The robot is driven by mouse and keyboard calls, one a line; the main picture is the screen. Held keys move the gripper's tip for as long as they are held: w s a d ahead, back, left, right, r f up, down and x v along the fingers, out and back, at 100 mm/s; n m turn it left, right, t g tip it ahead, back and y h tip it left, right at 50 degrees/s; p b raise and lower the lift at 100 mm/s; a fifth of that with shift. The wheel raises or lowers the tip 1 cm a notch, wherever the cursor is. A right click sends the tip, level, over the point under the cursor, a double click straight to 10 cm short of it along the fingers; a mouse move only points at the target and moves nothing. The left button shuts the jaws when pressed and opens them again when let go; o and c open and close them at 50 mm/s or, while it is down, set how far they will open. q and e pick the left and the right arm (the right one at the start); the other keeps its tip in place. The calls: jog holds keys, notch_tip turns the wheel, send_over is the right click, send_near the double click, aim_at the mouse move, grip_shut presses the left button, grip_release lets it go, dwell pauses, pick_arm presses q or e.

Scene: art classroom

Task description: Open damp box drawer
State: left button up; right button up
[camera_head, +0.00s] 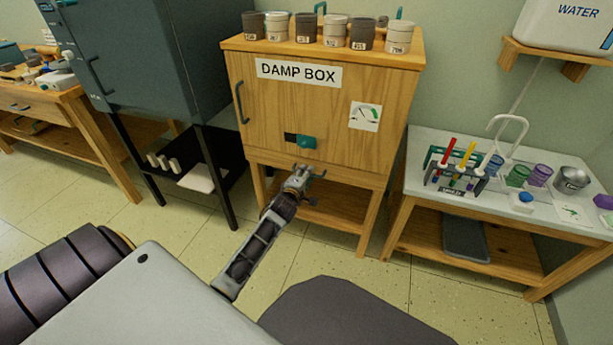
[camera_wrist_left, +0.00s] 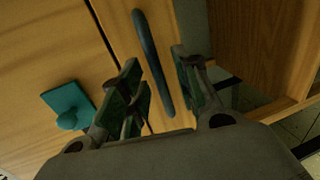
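The damp box (camera_head: 330,110) is a light wooden cabinet on legs, labelled DAMP BOX, with its front closed. A dark vertical bar handle (camera_head: 241,103) is on its left edge. A teal latch or knob (camera_head: 307,142) sits low on the front by a dark slot. My left gripper (camera_head: 302,174) is in front of the lower front, below the teal piece. In the left wrist view, the bar handle (camera_wrist_left: 153,62) shows between the open, empty fingers (camera_wrist_left: 158,72), and the teal knob (camera_wrist_left: 68,106) is at left. Contact is not visible. My right gripper is out of view.
Lidded jars (camera_head: 334,30) stand on the damp box. A dark kiln-like cabinet (camera_head: 150,60) is close at left. A table (camera_head: 425,205) with tubes and cups stands at right. Open floor (camera_head: 190,245) lies in front of the damp box.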

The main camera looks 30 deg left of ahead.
pick_arm(q)
jog(key=shift+w+a+f, duration=0.1)
jog(key=shift+w+a, duration=0.05)
jog(key=shift+w, duration=0.35)
jog(key=shift+c, duration=0.4)
grip_shut()
